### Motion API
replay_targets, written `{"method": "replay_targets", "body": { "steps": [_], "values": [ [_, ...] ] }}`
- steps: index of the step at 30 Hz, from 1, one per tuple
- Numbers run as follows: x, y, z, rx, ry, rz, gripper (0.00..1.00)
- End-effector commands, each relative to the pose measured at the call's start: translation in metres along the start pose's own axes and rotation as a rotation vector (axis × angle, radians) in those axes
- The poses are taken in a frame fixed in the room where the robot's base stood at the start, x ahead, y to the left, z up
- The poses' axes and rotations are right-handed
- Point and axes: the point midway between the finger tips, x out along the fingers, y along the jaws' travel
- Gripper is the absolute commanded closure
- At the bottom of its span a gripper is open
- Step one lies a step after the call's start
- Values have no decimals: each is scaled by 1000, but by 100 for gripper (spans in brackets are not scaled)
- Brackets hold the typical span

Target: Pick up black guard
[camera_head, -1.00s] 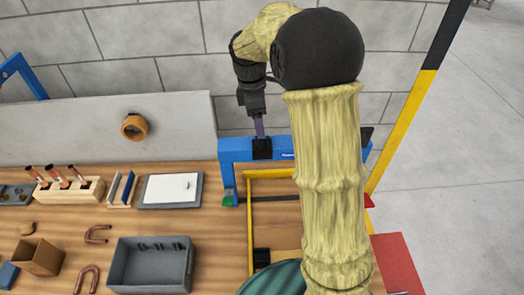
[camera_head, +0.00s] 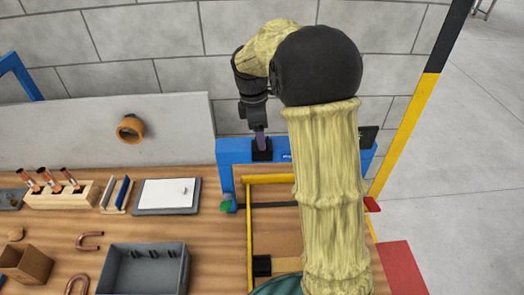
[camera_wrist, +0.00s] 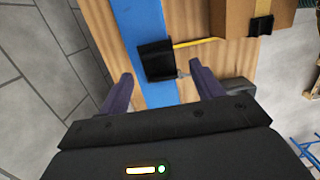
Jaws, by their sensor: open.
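The black guard (camera_head: 262,150) sits on the blue frame (camera_head: 232,152) at the back of the bench. In the wrist view the black guard (camera_wrist: 156,60) shows as a dark block on the blue bar (camera_wrist: 147,28), ahead of and between my fingers. My gripper (camera_head: 260,138) is right above the guard in the head view. In the wrist view my gripper (camera_wrist: 160,85) has its two purple fingers spread apart, with nothing between the tips that I can see as held. Whether a finger touches the guard cannot be told.
A yellow rail (camera_head: 249,225) runs along the bench beside my arm, with another black block (camera_head: 262,266) on it. A grey bin (camera_head: 145,270), a white pad (camera_head: 166,194) and a wooden tube rack (camera_head: 60,193) stand at left. A grey block wall is behind.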

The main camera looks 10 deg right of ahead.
Motion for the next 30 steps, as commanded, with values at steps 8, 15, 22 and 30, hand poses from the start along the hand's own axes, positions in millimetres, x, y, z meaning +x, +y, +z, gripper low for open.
{"method": "replay_targets", "body": {
  "steps": [8, 15, 22, 30],
  "values": [
    [24, 0, 0, -1, 1, 1, 35],
    [23, 0, 0, -1, 1, 0, 35],
    [23, 0, 0, -1, 1, 0, 35],
    [23, 0, -1, -3, 1, 1, 68]
  ]
}}
